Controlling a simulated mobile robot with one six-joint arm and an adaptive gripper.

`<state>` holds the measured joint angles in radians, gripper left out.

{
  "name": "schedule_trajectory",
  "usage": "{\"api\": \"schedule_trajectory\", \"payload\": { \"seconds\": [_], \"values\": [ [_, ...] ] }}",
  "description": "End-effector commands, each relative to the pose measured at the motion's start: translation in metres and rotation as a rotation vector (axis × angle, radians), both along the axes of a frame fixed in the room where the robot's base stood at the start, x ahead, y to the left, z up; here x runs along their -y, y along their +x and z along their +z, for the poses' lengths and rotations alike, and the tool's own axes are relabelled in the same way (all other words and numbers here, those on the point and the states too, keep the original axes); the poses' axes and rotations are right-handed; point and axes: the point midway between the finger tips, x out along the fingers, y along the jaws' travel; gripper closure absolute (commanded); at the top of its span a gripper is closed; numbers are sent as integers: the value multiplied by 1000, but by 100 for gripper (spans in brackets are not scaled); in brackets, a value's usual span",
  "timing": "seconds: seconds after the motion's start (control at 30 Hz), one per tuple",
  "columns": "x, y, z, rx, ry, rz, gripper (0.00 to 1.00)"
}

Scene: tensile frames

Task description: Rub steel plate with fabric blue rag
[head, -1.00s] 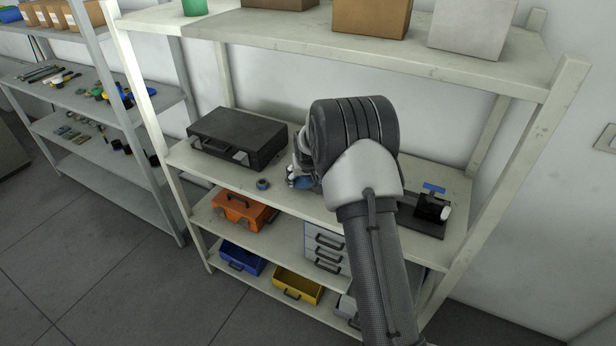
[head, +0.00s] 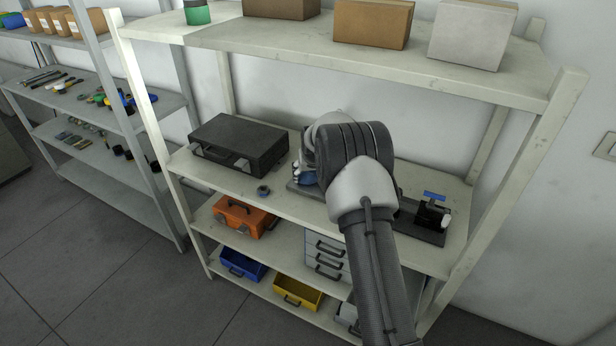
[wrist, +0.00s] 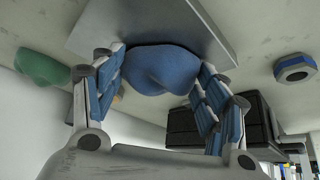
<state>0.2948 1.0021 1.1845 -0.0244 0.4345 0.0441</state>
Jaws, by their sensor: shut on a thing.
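My gripper (wrist: 160,78) is shut on a crumpled blue fabric rag (wrist: 160,66), held between its blue-padded fingers in the wrist view. The flat grey steel plate (wrist: 205,22) is right at the rag in that view; the rag seems to touch or nearly touch it. In the head view the rag (head: 308,179) shows as a small blue patch beside my gripper, over the middle shelf board. An edge of the plate (head: 293,188) shows left of my arm. My arm hides most of the plate and gripper there.
A black case (head: 238,143) stands left on the same board, with a small blue-and-black roll (head: 263,191) before it. A dark-based device (head: 425,222) stands right. A green thing (wrist: 42,68) shows in the wrist view. The upper shelf (head: 370,55) overhangs.

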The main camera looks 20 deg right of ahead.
Motion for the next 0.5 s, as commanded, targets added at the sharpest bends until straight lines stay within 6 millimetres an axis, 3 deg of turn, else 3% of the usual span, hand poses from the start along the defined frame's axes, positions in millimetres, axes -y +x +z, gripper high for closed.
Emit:
{"api": "schedule_trajectory", "payload": {
  "seconds": [0.5],
  "values": [
    [25, 19, -3, 0, 0, -1, 52]
  ]
}}
